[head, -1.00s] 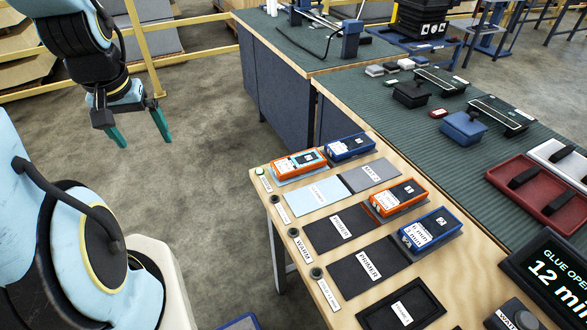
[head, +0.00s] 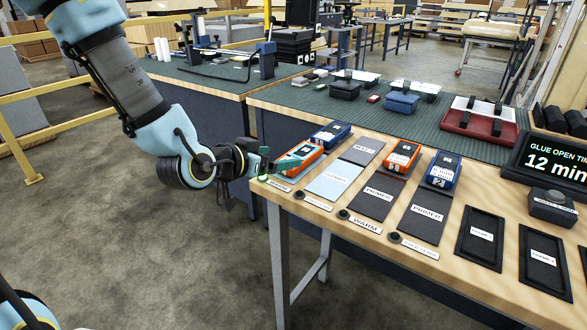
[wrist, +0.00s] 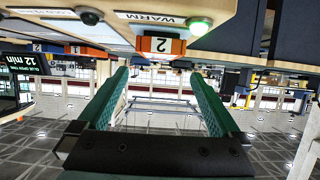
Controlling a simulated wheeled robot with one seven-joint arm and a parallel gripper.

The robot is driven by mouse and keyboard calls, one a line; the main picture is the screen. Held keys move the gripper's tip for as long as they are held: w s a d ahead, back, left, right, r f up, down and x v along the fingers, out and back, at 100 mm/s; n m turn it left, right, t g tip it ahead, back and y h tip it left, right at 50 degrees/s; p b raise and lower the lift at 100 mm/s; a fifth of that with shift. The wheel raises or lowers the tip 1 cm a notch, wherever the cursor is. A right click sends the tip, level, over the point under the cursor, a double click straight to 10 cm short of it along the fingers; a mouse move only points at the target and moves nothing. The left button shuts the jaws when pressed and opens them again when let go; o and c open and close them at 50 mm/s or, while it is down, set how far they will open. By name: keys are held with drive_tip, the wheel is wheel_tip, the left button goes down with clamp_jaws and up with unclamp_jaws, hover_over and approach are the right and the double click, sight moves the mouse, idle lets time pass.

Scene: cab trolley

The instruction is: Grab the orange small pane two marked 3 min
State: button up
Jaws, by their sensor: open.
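An orange block (head: 303,162) lies at the near-left corner of the wooden table, partly hidden behind my gripper (head: 280,164). In the wrist view, which looks upside down, an orange block (wrist: 150,45) shows a "2" on its end face. My gripper (wrist: 158,75) is open and empty, its teal fingers reaching toward that block, which appears ahead and between the fingertips. The minute marking on this block is not legible. A second orange block (head: 402,156) lies further right, above a dark PRIMER pad; in the wrist view an orange block shows a "1" (wrist: 88,51).
Blue blocks lie behind the near orange one (head: 331,134) and beside the other (head: 443,169). A "12 min" display (head: 548,160) stands at right. Open floor lies left of the table.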

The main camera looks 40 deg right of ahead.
sight(299, 154)
drive_tip(key=p+x, duration=0.1)
drive_tip(key=x, duration=0.8)
drive_tip(key=shift+d+f+p, duration=0.2)
drive_tip(key=shift+d+p, duration=0.05)
drive_tip(key=shift+p, duration=0.1)
drive_tip(key=shift+r, duration=0.1)
clamp_jaws()
idle(0.4)
